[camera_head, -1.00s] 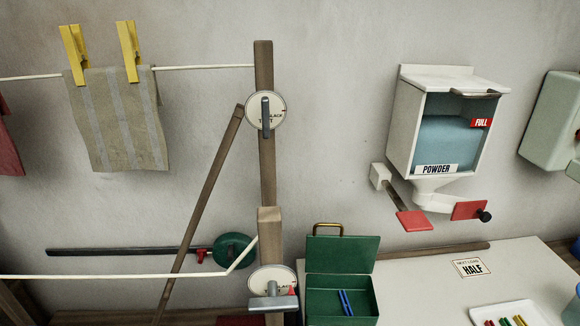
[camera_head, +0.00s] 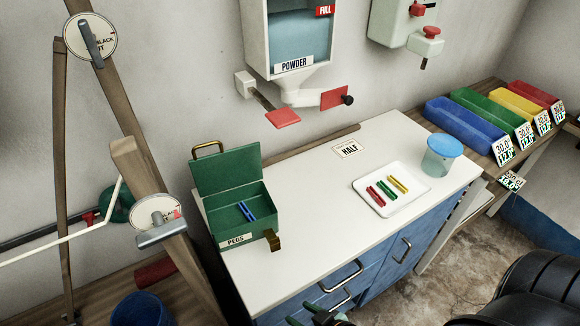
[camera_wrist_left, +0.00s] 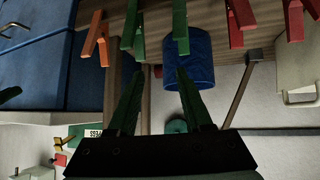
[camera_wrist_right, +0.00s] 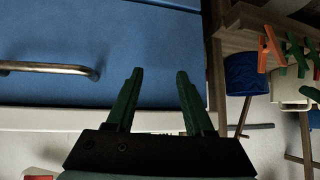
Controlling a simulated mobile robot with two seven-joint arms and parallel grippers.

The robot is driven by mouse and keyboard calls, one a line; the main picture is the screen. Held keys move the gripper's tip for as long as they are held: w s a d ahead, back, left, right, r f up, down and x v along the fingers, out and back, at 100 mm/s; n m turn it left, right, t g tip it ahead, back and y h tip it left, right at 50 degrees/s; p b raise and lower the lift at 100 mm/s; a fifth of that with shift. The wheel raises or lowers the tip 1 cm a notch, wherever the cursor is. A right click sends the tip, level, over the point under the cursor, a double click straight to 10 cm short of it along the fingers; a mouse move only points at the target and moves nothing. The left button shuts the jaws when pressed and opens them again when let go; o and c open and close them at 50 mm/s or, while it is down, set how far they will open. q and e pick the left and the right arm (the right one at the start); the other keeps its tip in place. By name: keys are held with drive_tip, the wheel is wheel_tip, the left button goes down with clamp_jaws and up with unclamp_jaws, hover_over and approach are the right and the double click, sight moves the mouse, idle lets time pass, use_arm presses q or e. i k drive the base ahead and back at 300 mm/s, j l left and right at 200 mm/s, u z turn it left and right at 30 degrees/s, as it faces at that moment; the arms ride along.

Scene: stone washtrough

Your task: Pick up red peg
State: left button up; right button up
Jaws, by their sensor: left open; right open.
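A red peg (camera_head: 375,196) lies in a white tray (camera_head: 368,205) on the counter, left of a green peg (camera_head: 386,190) and a yellow peg (camera_head: 398,183). My right gripper (camera_head: 312,318) shows only as green fingertips at the bottom edge of the head view, in front of the counter and apart from the tray. In the right wrist view it (camera_wrist_right: 160,73) is open and empty, facing the blue drawers. My left gripper (camera_wrist_left: 160,72) is open and empty in the left wrist view, with red pegs (camera_wrist_left: 241,18) and other coloured pegs beyond it.
A green box (camera_head: 235,205) holding a blue peg (camera_head: 246,211) stands open at the counter's left. A blue-lidded jar (camera_head: 440,156) stands right of the tray. Drawer handles (camera_head: 341,278) stick out in front. The middle of the counter is clear.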

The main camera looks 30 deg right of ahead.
sight(379, 201)
drive_tip(key=k+l+z, duration=0.1)
drive_tip(key=l+z, duration=0.85)
drive_tip(key=l, duration=0.2)
